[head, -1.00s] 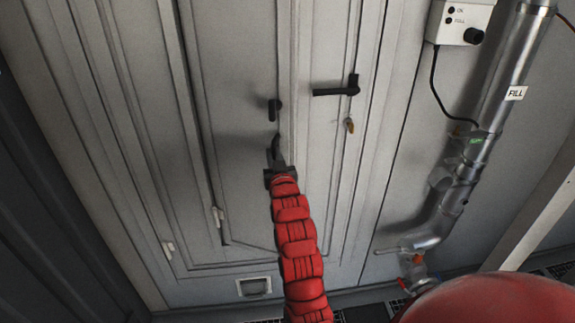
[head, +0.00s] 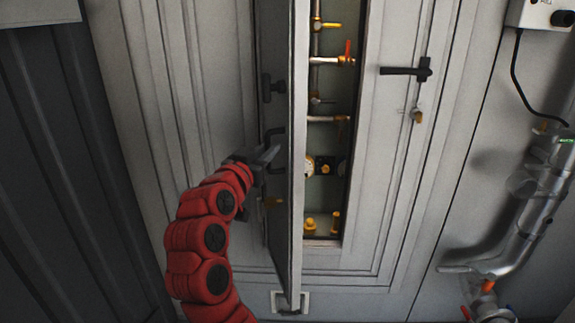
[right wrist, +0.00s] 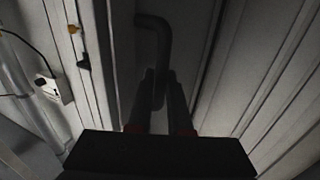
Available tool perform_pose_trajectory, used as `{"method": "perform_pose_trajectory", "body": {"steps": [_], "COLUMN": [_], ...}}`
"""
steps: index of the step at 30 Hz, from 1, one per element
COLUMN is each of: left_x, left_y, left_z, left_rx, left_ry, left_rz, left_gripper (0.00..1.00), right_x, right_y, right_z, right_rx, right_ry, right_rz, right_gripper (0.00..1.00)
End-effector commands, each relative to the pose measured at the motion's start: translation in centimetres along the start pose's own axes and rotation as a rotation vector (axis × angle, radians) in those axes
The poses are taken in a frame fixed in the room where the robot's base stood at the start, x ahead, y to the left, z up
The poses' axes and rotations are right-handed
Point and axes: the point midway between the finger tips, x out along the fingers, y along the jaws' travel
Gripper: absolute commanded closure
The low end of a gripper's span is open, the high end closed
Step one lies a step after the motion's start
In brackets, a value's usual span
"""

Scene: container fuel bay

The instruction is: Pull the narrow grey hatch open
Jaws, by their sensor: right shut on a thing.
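The narrow grey hatch (head: 284,205) is swung partly open in the head view, its free edge towards me and to the left of the opening. My right gripper (head: 268,157) is at the black bar handle (head: 275,140) on the hatch's face. In the right wrist view my right gripper (right wrist: 162,80) has its two fingers around the dark bent bar of the handle (right wrist: 154,22), shut on it. A black latch (head: 272,87) sits above the handle. My left gripper does not show.
The opening shows pipes, a red-handled valve (head: 347,52), yellow fittings (head: 310,225) and a gauge. A neighbouring panel to the right carries a black lever (head: 408,71). Silver pipework (head: 535,200) stands at the far right. A small framed vent (head: 290,301) lies below the hatch.

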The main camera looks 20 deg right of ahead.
Motion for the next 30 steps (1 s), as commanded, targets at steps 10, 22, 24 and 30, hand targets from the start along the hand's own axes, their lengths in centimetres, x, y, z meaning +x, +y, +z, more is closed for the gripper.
{"method": "perform_pose_trajectory", "body": {"steps": [10, 22, 24, 30], "left_x": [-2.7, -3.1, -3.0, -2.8], "left_y": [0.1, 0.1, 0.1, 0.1], "left_z": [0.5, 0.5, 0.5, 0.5], "left_rx": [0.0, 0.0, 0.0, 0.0], "left_ry": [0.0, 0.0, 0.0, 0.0], "left_rz": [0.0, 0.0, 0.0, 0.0], "left_gripper": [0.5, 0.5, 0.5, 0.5], "right_x": [-1.9, -3.1, -3.3, -3.6], "right_y": [-3.6, -7.0, -7.6, -8.8], "right_z": [0.0, -0.3, -0.3, -0.2], "right_rx": [-0.005, -0.004, -0.003, -0.004], "right_ry": [0.001, 0.004, 0.003, 0.004], "right_rz": [0.137, 0.269, 0.267, 0.269], "right_gripper": [1.0, 1.0, 1.0, 1.0]}}
